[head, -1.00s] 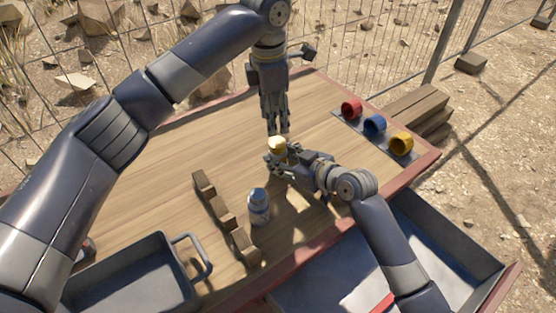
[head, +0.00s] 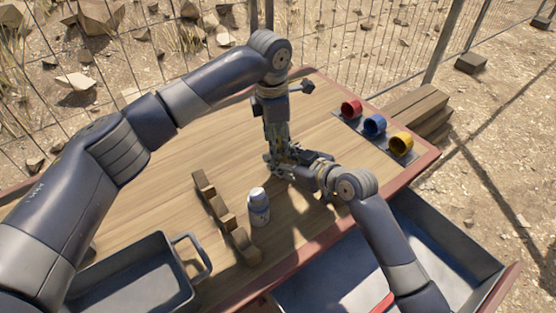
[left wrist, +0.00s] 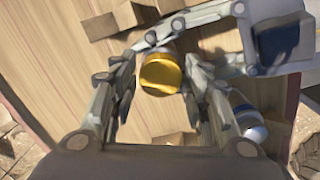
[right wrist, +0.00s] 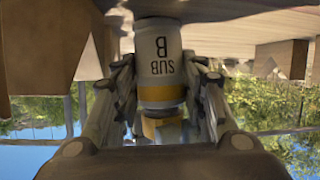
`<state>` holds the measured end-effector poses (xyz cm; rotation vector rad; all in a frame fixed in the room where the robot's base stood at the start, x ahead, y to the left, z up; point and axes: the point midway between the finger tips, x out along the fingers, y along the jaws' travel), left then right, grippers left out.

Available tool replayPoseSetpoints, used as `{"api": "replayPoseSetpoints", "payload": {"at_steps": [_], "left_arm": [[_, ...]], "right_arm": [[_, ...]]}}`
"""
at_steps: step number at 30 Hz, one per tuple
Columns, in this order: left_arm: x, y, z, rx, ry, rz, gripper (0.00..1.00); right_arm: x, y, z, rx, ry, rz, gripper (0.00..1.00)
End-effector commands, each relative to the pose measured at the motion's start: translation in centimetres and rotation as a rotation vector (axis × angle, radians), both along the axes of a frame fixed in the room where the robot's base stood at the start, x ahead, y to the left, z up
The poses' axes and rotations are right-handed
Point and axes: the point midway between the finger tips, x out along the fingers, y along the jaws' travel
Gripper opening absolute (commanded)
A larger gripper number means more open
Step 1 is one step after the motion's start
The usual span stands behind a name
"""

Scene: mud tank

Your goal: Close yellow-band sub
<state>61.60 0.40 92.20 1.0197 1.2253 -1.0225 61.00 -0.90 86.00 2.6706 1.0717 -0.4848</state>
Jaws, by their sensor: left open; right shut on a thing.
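The yellow-band sub is a white bottle (right wrist: 160,62) marked "SUB B" with a yellow band, seen upside down in the right wrist view. My right gripper (head: 280,160) is shut on its body and holds it over the table. A yellow cap (right wrist: 162,130) is at its top end; I cannot tell whether it is fully seated. In the left wrist view the cap (left wrist: 160,75) lies between the spread fingers of my left gripper (left wrist: 160,88). That gripper (head: 279,148) points down from above, open, and hides the cap in the head view.
A second bottle (head: 258,207) stands beside a notched wooden rack (head: 225,217). Red (head: 350,109), blue (head: 374,124) and yellow (head: 400,143) cups sit on a strip at the right. A grey tray (head: 130,268) is at front left. The table's (head: 160,170) left part is clear.

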Motion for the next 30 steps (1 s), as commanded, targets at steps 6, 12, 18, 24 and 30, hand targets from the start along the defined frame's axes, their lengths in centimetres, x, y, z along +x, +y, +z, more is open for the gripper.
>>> {"api": "replayPoseSetpoints", "payload": {"at_steps": [6, 12, 18, 24, 30], "left_arm": [[0.01, 0.02, -0.12, 0.0, 0.0, 0.0, 0.43], [0.01, 0.03, -0.1, 0.0, 0.0, 0.0, 0.09], [0.01, 0.01, -0.1, 0.002, -0.002, -0.029, 0.05], [0.01, 0.0, -0.17, 0.017, -0.014, -0.275, 0.05], [0.06, 0.06, -0.17, 0.035, -0.027, -0.519, 0.05]], "right_arm": [[-0.03, -0.01, -0.12, -0.001, 0.002, 0.001, 0.0], [-0.03, -0.01, -0.12, -0.001, 0.002, 0.001, 0.0], [-0.03, 0.0, -0.11, -0.001, 0.002, 0.001, 0.0], [-0.04, 0.0, -0.1, -0.001, 0.002, 0.001, 0.0], [-0.04, 0.0, -0.1, -0.001, 0.002, 0.001, 0.0]]}}
